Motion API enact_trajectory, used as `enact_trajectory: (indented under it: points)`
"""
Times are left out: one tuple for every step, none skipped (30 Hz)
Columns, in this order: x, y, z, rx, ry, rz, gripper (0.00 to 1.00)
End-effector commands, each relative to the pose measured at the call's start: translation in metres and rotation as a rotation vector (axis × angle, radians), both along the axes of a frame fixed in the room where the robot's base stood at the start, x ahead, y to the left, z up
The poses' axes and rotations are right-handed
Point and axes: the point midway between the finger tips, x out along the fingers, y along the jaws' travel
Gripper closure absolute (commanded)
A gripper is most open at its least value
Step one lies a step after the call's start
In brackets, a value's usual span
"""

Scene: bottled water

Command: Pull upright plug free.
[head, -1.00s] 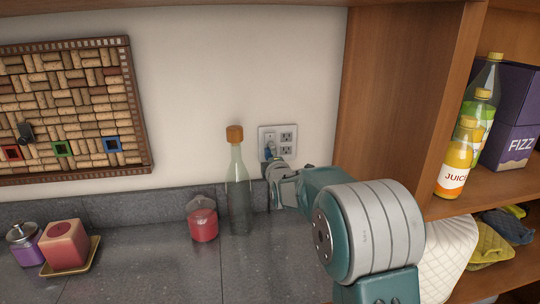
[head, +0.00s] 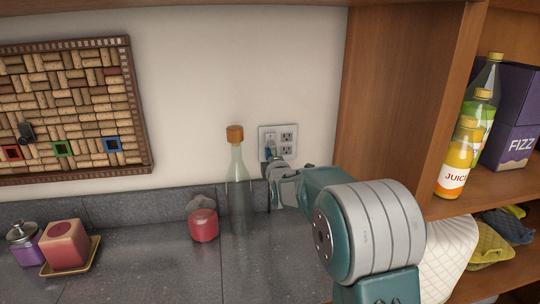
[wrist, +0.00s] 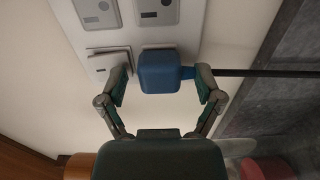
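A blue plug (head: 270,152) with a dark cord sits at the left side of a white wall outlet plate (head: 263,131), behind the bottle and the counter. In the wrist view the blue plug (wrist: 160,73) is between the two fingers of my gripper (wrist: 162,82). The left finger stands a little apart from the plug, and the right finger is close to its side, by the cord. My gripper is open around the plug. In the head view my gripper (head: 274,166) is at the outlet, and its fingers partly hide the plug's lower part.
A tall clear bottle (head: 239,190) with an orange cap stands on the grey counter, just left of my gripper. A red jar (head: 203,225) is beside it. A wooden cabinet side (head: 385,90) rises to the right. The counter further left has free room before the candle (head: 66,245).

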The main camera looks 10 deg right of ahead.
Motion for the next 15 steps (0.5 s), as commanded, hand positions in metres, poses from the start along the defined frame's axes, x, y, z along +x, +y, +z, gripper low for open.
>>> enact_trajectory:
  points:
    - [0.0, 0.0, -0.0001, 0.0, 0.0, 0.0, 0.45]
    - [0.0, 0.0, -0.0001, 0.0, 0.0, 0.0, 0.59]
    - [0.0, 0.0, -0.0001, 0.0, 0.0, 0.0, 0.77]
    - [0.0, 0.0, -0.0001, 0.0, 0.0, 0.0, 0.9]
    - [0.0, 0.0, -0.0001, 0.0, 0.0, 0.0, 1.0]
    - [0.0001, 0.0, -0.0001, 0.0, 0.0, 0.0, 1.0]
    - [0.0001, 0.0, -0.0001, 0.0, 0.0, 0.0, 1.0]
    - [0.0002, 0.0, 0.0001, 0.0, 0.0, 0.0, 1.0]
    - [0.0001, 0.0, 0.0001, 0.0, 0.0, 0.0, 1.0]
    - [-0.0001, 0.0, 0.0001, 0.0, 0.0, 0.0, 1.0]
    - [-0.0007, 0.0, 0.0001, 0.0, 0.0, 0.0, 1.0]
    - [-0.0018, 0.0, 0.0003, 0.0, 0.0, 0.0, 1.0]
    - [-0.0028, 0.0, 0.0004, 0.0, 0.0, 0.0, 1.0]
    - [-0.0039, 0.0, 0.0004, 0.0, 0.0, 0.0, 1.0]
    - [-0.0054, 0.0, 0.0004, 0.0, 0.0, 0.0, 1.0]
